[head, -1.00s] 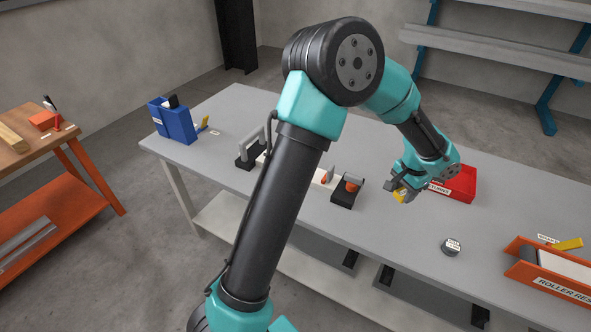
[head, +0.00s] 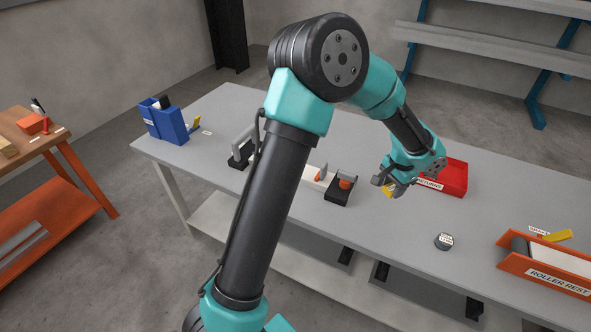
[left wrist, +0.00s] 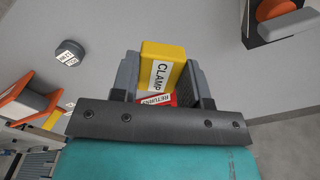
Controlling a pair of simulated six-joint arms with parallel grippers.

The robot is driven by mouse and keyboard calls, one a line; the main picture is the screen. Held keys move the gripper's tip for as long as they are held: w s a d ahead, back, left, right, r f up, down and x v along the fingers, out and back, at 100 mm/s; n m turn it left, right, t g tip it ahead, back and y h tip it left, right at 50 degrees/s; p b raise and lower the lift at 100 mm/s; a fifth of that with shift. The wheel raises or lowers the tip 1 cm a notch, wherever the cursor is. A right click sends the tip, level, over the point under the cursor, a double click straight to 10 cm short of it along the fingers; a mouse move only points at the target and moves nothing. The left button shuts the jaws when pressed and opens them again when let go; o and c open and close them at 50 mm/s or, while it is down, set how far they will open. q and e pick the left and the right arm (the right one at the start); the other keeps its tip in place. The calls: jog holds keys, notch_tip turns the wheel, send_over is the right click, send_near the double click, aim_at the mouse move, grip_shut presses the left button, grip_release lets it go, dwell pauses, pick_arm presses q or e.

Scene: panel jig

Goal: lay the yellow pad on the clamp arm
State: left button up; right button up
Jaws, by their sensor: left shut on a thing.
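My left gripper (head: 386,187) is shut on the yellow pad (head: 388,191) and holds it over the bench, just in front of the red bin. In the left wrist view the yellow pad (left wrist: 163,58) sits between the two fingers with a white CLAMP label facing the camera. A clamp with an orange tip (head: 345,183) on a black base stands left of the gripper, apart from the pad. Its grey arm (left wrist: 290,24) shows at the upper right of the left wrist view. My right gripper is not in view.
The red bin (head: 455,177) stands behind the gripper. A white panel (head: 312,178) lies partly behind my arm, with another grey clamp (head: 240,150) beyond. A round dark tin (head: 443,241) and the orange roller rest (head: 548,268) are at right. A blue bin (head: 168,124) stands far left.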

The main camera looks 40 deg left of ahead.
pick_arm(q)
jog(key=s+a+f+m, duration=0.2)
jog(key=s+a+m, duration=0.3)
jog(key=s+a, duration=0.3)
jog(key=s+a+f+m, duration=0.2)
jog(key=s+a+m, duration=0.3)
jog(key=a, duration=0.8)
jog(key=s, duration=0.3)
jog(key=shift+a+m, duration=0.25)
jog(key=shift+m, duration=0.05)
jog(key=shift+f, duration=0.1)
jog(key=w+a, duration=0.3)
jog(key=w+a+f, duration=0.1)
jog(key=w+a, duration=0.7)
jog(key=shift+w+a+f, duration=0.1)
jog(key=shift+a+f, duration=0.1)
jog(key=shift+f, duration=1.8)
jog(key=shift+f, duration=0.1)
